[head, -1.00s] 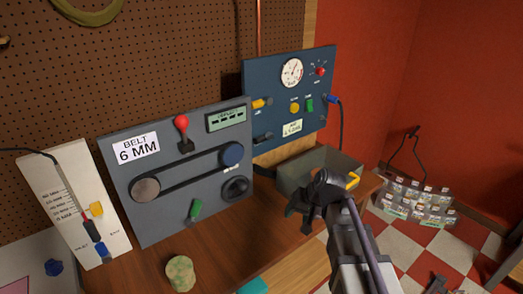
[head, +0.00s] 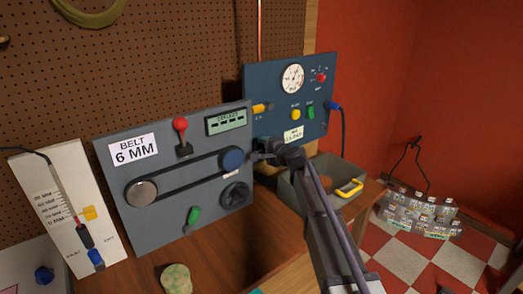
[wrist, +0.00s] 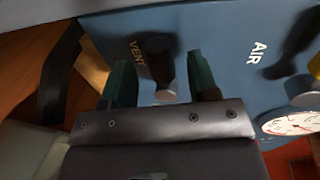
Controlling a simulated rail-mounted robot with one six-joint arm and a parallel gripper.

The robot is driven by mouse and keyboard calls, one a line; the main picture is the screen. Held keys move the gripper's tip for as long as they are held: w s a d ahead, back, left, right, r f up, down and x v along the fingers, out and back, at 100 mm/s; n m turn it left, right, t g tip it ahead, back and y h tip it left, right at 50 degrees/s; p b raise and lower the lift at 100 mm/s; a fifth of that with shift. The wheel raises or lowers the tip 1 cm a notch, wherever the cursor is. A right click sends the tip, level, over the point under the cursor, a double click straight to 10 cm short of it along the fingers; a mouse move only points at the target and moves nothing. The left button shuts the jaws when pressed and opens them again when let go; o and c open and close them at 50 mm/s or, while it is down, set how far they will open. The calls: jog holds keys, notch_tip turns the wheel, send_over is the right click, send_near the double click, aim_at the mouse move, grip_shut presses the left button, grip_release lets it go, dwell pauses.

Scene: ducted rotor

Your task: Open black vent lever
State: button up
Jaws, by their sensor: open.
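The black vent lever (wrist: 158,57) is on the blue panel (wrist: 110,40) beside the VENT label in the wrist view. The two dark green fingers of my gripper (wrist: 160,76) are open, one on each side of the lever, with visible gaps. Whether either finger touches it cannot be told. In the head view my gripper (head: 262,154) is at the lower left of the blue panel (head: 262,85), and the lever there is largely hidden by it.
The AIR lever (wrist: 292,64) and gauge (wrist: 292,124) are to the right in the wrist view. The grey belt panel (head: 120,185) stands close to my gripper's left. A grey bin (head: 335,172) with a yellow handle sits below the blue panel.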

jog(key=shift+x, duration=0.9)
grip_shut()
